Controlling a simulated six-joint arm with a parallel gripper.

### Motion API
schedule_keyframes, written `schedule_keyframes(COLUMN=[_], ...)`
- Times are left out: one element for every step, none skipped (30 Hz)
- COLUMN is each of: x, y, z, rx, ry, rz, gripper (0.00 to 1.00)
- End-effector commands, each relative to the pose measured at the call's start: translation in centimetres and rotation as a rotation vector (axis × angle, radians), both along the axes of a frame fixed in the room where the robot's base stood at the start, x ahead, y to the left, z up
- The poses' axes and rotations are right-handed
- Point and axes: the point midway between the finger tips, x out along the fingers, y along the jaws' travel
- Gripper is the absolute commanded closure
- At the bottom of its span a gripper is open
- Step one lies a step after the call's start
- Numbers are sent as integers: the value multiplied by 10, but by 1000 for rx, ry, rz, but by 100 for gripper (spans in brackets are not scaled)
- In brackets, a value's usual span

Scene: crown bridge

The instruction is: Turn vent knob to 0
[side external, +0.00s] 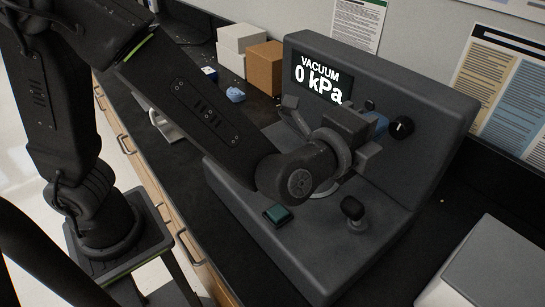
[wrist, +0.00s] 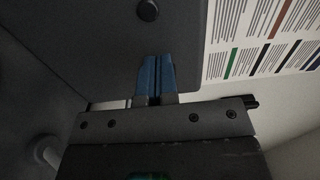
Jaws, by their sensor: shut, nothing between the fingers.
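A dark grey vacuum unit (side external: 425,105) has a sloped upright panel. Its screen (side external: 320,78) reads "VACUUM 0 kPa". A round black knob (side external: 402,127) with a white mark is on the panel, right of the screen; I cannot read a scale around it. My gripper (side external: 381,124) has blue fingers, shut and empty, just left of this knob in the side view. In the wrist view the blue fingers (wrist: 155,62) lie together, and a round dark knob (wrist: 148,10) shows beyond their tips, apart from them. I cannot tell whether it is the same knob.
On the unit's base are a black knob on a stem (side external: 352,210) and a teal button (side external: 277,214). A brown box (side external: 265,68), a white box (side external: 240,40) and a small blue object (side external: 235,95) stand behind. A grey box (side external: 490,270) is at front right.

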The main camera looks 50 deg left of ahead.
Motion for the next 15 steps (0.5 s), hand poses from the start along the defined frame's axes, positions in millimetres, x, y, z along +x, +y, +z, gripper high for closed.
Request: schedule_keyframes(x=[9, 9, 9, 9, 9, 9, 9, 9, 9, 9, 9, 9, 9, 9, 9], y=[0, 0, 0, 0, 0, 0, 0, 0, 0, 0, 0, 0, 0, 0, 0], z=[0, 0, -1, -1, -1, -1, -2, -2, -3, -3, -4, -4, -4, -4, -4], rx=[-6, -6, -6, -6, -6, -5, -5, -5, -5, -5, -6, -6, -6, -6, -6], ry=[8, 8, 8, 8, 8, 8, 8, 8, 8, 8, 8, 8, 8, 7, 7], rz=[7, 7, 7, 6, 6, 6, 6, 6, 6, 6, 6, 6, 6, 6, 6], gripper=[100, 100, 100, 100, 100, 100, 100, 100, 100, 100, 100, 100, 100, 100, 100])
